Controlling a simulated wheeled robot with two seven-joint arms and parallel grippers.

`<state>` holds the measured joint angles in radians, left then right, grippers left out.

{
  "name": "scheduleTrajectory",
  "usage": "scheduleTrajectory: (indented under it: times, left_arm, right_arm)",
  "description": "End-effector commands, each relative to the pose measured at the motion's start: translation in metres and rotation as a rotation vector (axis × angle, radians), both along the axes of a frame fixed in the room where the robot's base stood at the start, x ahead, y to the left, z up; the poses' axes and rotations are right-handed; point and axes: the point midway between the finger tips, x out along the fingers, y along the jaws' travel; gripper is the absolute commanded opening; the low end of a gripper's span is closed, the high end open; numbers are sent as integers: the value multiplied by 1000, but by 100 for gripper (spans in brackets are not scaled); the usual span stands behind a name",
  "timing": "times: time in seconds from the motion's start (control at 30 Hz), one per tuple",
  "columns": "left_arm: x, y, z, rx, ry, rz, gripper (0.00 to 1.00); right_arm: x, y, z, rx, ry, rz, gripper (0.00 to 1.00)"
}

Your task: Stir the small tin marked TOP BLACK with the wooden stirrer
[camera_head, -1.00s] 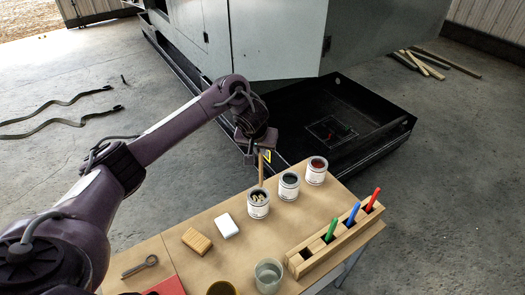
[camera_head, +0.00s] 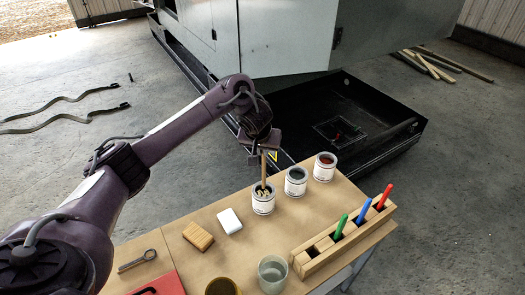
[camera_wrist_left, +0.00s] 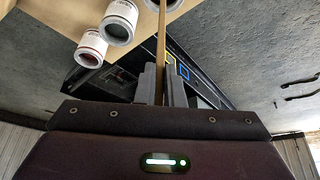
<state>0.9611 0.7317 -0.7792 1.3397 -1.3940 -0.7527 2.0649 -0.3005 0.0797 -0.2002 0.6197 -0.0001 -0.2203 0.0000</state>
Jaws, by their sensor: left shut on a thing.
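My left gripper (camera_head: 263,148) is shut on the upper part of the upright wooden stirrer (camera_head: 263,168). The stirrer also shows between the fingers in the left wrist view (camera_wrist_left: 161,45). Its lower end is inside the nearest small white tin (camera_head: 262,205), whose dark contents show pale streaks. Two more open tins stand in a row beyond it: one with dark grey contents (camera_head: 296,187) and one with red contents (camera_head: 324,172). The labels are too small to read. My right gripper is not in view.
On the table (camera_head: 225,262) are a wooden block (camera_head: 198,236), a white block (camera_head: 229,221), a glass (camera_head: 271,275), a yellowish cup (camera_head: 222,288) and a wooden rack (camera_head: 340,245) with green, blue and red pens. A dark open tray (camera_head: 370,110) lies on the floor behind.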

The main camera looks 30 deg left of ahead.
Motion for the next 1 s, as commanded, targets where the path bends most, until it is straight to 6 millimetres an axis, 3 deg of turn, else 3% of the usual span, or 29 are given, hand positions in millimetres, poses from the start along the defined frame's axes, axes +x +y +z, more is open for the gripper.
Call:
scheduleTrajectory:
  times: [0.03,0.6,1.0]
  left_arm:
    - [0,0,-7,0,-1,0,0]
    - [0,0,-50,-1,2,1,0]
    - [0,0,-65,-1,1,1,0]
  right_arm:
    - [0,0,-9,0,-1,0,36]
    - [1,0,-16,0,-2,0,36]
    - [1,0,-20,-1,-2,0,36]
